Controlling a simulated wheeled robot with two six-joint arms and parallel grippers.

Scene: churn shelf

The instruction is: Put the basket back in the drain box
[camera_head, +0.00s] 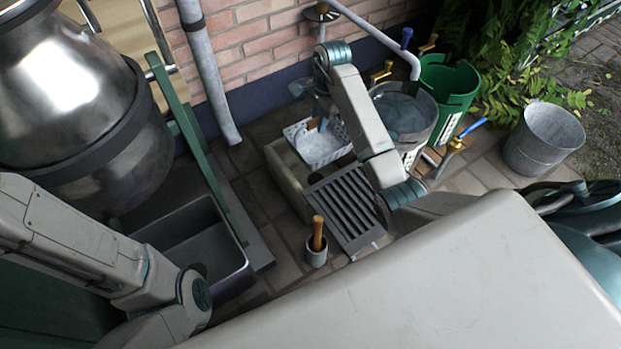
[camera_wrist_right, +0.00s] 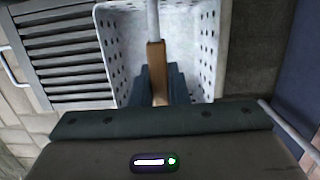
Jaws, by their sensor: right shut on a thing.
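The white perforated basket (camera_head: 322,148) hangs level at the far end of the open drain box (camera_head: 287,179); I cannot tell whether it touches the box. My right gripper (camera_head: 316,122) is above the basket, shut on its brown handle grip. In the right wrist view the gripper (camera_wrist_right: 160,98) closes around the brown grip (camera_wrist_right: 156,65), with the basket (camera_wrist_right: 201,49) below. A dark slatted grate (camera_head: 345,206) lies over the box's near side; it also shows in the wrist view (camera_wrist_right: 62,52). My left arm shows at lower left, its gripper out of sight.
A grey pot with a wooden-handled tool (camera_head: 317,243) stands near the grate. A metal tub (camera_head: 405,112), a green bin (camera_head: 450,85) and a bucket (camera_head: 543,139) stand to the right. A brick wall and pipe (camera_head: 207,65) are behind. A grey sink (camera_head: 195,249) is at left.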

